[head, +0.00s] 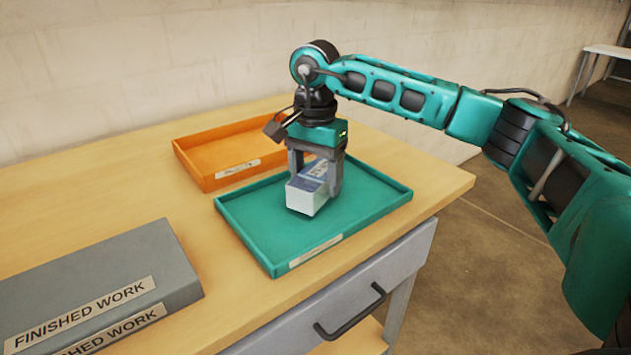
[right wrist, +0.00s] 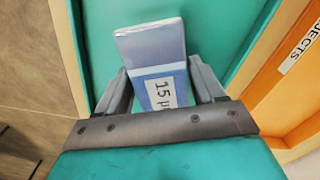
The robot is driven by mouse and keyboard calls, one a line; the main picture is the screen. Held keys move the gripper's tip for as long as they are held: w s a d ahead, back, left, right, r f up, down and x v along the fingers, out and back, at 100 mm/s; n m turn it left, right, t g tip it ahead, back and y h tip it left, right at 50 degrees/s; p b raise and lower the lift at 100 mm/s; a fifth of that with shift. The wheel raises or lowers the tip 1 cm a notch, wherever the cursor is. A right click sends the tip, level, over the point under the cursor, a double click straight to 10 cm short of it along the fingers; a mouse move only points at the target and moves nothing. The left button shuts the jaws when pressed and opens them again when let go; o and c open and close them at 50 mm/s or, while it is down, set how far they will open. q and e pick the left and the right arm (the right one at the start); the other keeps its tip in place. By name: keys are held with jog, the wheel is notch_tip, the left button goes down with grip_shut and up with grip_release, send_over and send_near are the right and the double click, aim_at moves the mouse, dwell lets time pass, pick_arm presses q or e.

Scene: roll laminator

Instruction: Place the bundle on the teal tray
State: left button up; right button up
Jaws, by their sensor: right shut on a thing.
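The bundle (head: 304,196) is a small white block with a blue and pale top, in the head view. It also shows in the right wrist view (right wrist: 152,62), with a label that reads "15" and a partly hidden mark. My right gripper (head: 316,183) points down and is shut on the bundle, with a finger on each side. The teal tray (head: 370,214) lies on the table under the bundle. The bundle is within the tray's rim; I cannot tell whether it touches the tray floor. My left gripper is not in view.
An orange tray (head: 196,180) lies just behind and left of the teal tray; its label shows "JECTS" in the right wrist view. A grey box labelled "FINISHED WORK" (head: 130,257) sits at front left. The wooden table (head: 215,288) is bare between them. A drawer (head: 395,272) is below.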

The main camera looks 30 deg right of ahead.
aim_at(315, 172)
jog(key=shift+f, duration=0.6)
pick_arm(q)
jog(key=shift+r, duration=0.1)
pick_arm(e)
jog(key=shift+f, duration=0.1)
jog(key=o, duration=1.3)
notch_tip(315, 172, up, 11)
jog(key=shift+r+p, duration=0.1)
jog(key=shift+p, duration=0.55)
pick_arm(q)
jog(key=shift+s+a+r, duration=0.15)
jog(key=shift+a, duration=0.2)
pick_arm(e)
jog(key=shift+r, duration=0.55)
